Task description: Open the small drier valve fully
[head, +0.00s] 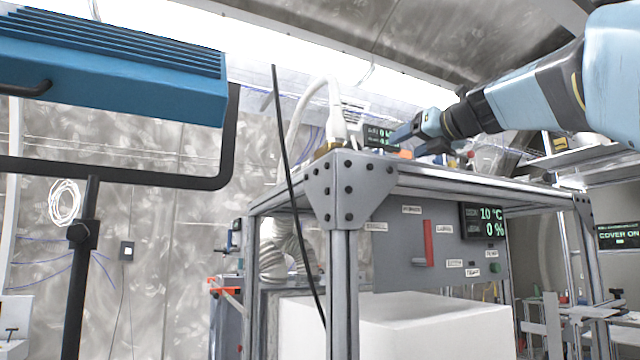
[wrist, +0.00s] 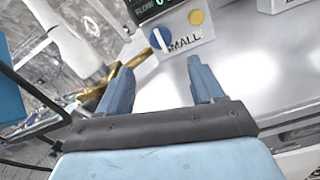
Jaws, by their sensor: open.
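In the wrist view a grey box with the label "SMALL" (wrist: 188,38) stands beyond my fingers. It carries a blue round knob (wrist: 155,40) with a white bar, slanted in the picture, and a yellow disc (wrist: 196,17). Which of these is the drier valve I cannot tell for sure. My gripper (wrist: 160,66) is open and empty, its two blue fingers apart and pointing at the box, short of it. In the head view my gripper (head: 402,138) is above the cart top, in front of a small green-lit display (head: 378,136); the knob is not discernible there.
A brass fitting (wrist: 122,74) with a white hose lies close by the left finger. The white hose (head: 335,105) also rises at the cart's near corner. The steel frame (head: 343,250) has a front panel with a red handle (head: 428,243). A blue lamp (head: 120,70) stands left.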

